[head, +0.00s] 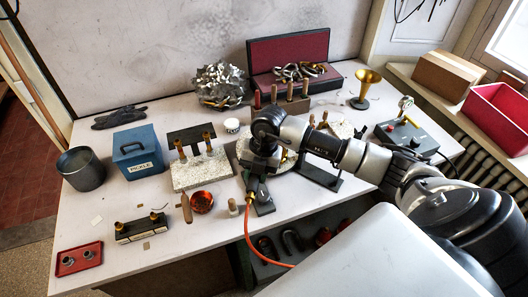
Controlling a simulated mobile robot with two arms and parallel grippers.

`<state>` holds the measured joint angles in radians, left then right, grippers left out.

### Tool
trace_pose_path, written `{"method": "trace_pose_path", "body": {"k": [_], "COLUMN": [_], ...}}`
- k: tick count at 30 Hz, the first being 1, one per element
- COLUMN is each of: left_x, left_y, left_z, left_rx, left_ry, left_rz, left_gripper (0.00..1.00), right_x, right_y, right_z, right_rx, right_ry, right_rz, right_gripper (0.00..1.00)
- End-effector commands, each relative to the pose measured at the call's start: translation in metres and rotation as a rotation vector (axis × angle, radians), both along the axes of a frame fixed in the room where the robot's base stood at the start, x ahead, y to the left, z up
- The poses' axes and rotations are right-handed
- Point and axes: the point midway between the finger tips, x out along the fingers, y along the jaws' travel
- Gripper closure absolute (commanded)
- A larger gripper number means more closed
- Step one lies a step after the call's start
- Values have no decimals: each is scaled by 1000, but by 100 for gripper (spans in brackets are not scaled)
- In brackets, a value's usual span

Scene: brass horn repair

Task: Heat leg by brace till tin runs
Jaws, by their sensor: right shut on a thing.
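My right arm reaches in from the right, and its gripper (262,172) points down over the middle of the table. It is shut on a dark torch-like tool (261,196) with an orange hose (251,232) running from it over the front edge. Brass-coloured parts (288,160) show just behind the gripper on a pale round board (243,152). My wrist hides much of them, so I cannot make out the leg, the brace or any tin. No flame can be made out. My left gripper is not in view.
A blue box marked PICKLE (138,153) and a dark pot (80,169) stand left. A brass funnel (367,88) stands at back right.

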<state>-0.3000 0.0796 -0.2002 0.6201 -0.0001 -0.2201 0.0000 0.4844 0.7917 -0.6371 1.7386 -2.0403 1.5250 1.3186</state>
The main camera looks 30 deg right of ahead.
Motion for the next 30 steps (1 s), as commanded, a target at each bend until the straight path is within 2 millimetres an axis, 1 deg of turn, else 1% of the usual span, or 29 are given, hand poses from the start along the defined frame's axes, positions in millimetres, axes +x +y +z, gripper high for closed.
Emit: {"method": "trace_pose_path", "body": {"k": [13,15,17,21,30], "left_x": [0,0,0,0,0], "left_y": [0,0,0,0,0], "left_z": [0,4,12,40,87], "left_rx": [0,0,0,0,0], "left_ry": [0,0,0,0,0], "left_rz": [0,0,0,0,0], "left_gripper": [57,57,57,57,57], "right_x": [0,0,-1,-7,-20], "right_y": [0,0,2,7,19], "right_z": [1,5,14,44,101], "right_rx": [0,0,1,0,1], "right_ry": [-1,-2,-2,-2,-3], "right_rz": [0,1,0,3,1], "right_gripper": [92,92,92,92,92]}}
